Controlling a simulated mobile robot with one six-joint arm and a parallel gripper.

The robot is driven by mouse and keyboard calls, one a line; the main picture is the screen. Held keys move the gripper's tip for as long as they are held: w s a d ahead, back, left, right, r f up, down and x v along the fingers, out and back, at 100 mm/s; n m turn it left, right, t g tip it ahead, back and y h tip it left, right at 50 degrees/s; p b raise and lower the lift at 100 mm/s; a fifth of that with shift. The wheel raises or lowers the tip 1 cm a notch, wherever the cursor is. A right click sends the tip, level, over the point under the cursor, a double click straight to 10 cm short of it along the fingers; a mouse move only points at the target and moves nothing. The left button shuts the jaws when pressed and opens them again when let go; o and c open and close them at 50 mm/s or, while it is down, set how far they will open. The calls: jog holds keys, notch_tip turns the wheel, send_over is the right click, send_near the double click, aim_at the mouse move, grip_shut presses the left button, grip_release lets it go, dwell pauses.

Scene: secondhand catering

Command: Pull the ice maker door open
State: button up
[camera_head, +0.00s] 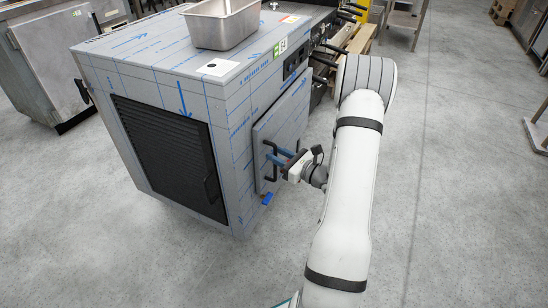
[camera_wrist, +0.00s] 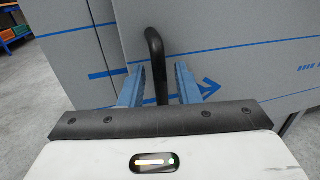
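The ice maker (camera_head: 130,48) is a steel box wrapped in blue-lined protective film. Its door (camera_head: 286,118) on the right-hand face looks closed in the head view. A black bar handle (camera_head: 269,172) stands on the door; it also shows in the wrist view (camera_wrist: 154,50). My gripper (camera_head: 278,156) is at the handle, coming from the right. In the wrist view, its two blue fingers (camera_wrist: 158,84) stand on either side of the handle, with small gaps visible on both sides. The gripper is open. The handle's lower end is hidden by the gripper body.
A steel pan (camera_head: 222,24) sits on top of the ice maker. A black louvred grille (camera_head: 165,150) covers its front-left face. Another steel cabinet (camera_head: 45,65) stands at the far left, and a wooden pallet (camera_head: 358,40) lies behind.

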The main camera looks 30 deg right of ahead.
jog(key=shift+w+a, duration=0.25)
jog(key=shift+w, duration=0.2)
jog(key=shift+c, duration=0.2)
grip_shut()
